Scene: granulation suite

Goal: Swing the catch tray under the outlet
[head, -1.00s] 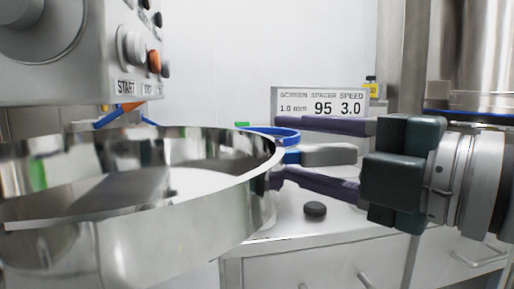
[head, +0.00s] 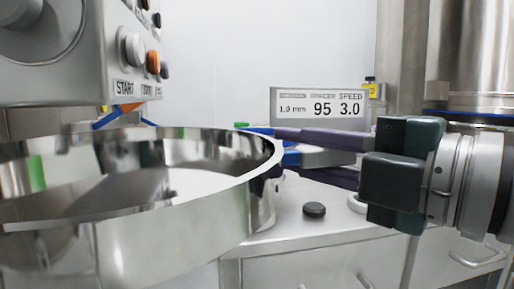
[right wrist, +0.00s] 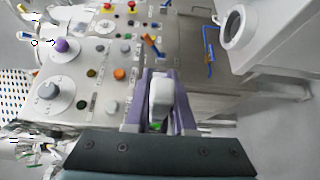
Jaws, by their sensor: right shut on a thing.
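The catch tray (head: 130,240) is a wide, round, shiny steel pan with a high rim, filling the lower left of the head view. A pale grey handle (head: 318,157) juts from its right side. My right gripper (head: 285,150) comes in from the right, its two purple fingers shut above and below this handle. In the right wrist view the fingers flank the pale handle (right wrist: 161,98). The tray's round pan cannot be made out there. I cannot identify the outlet with certainty. My left gripper is not in view.
A grey control panel (head: 85,55) with a START button hangs above the tray at left. A display card (head: 319,103) reading 95 and 3.0 stands behind my right gripper. A black puck (head: 314,209) lies on the steel cabinet top (head: 290,215). A steel vessel (head: 475,55) stands at right.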

